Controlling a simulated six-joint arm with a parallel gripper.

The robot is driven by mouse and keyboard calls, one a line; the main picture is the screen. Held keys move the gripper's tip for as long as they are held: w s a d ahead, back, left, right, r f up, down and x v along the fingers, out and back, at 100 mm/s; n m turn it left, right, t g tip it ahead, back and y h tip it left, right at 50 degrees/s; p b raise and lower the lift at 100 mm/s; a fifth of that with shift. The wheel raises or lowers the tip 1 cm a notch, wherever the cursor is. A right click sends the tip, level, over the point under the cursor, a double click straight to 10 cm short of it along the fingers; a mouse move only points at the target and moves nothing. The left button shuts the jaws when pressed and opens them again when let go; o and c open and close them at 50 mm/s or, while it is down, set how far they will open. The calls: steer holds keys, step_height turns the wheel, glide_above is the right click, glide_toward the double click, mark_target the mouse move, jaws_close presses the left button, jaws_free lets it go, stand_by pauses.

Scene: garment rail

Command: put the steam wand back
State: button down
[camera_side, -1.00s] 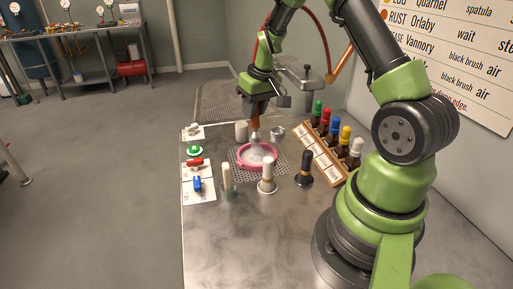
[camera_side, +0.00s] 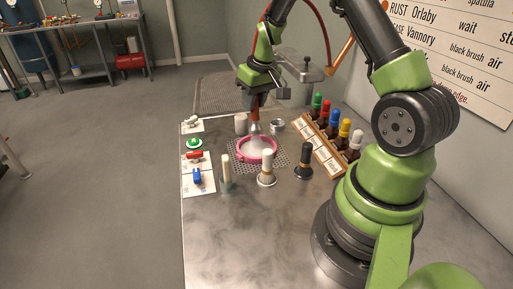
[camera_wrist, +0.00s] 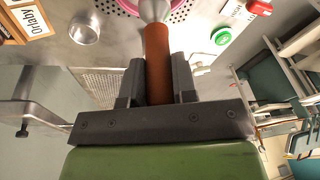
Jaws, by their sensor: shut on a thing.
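My gripper (camera_side: 257,99) is shut on the steam wand, which points downward. The wand's orange-brown handle (camera_wrist: 157,65) lies between the two dark fingers in the wrist view, with a pale silvery head (camera_wrist: 153,8) at its far end. In the side view the head is above a pink-rimmed hoop (camera_side: 273,156) on a perforated plate. A pale cone shows between the wand and the hoop; I cannot tell if it is metal or steam. A red hose (camera_side: 318,37) loops behind my arm. A metal stand (camera_side: 300,62) is behind, to the right of my gripper.
A wooden rack (camera_side: 315,149) of bottles with coloured caps stands to the right. Upright brushes (camera_side: 266,165) stand in front of the hoop. A small metal cup (camera_side: 277,126) is behind it. Cards with small coloured items (camera_side: 197,177) lie at left. The table's front is clear.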

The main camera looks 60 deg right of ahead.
steer(key=s+d+r+t+h, duration=0.1)
steer(key=s+d+r+t, duration=0.15)
steer(key=d, duration=0.95)
steer(key=shift+g, duration=0.35)
steer(key=shift+s+a+x, duration=0.15)
steer(key=shift+s+x, duration=0.05)
steer(key=shift+x, duration=0.85)
steer(key=shift+s+a+x, duration=0.15)
steer(key=shift+x, duration=0.95)
steer(key=shift+f, duration=0.65)
steer(key=shift+f, duration=0.45)
steer(key=shift+f, duration=0.3)
steer(key=c, duration=0.5)
jaws_free()
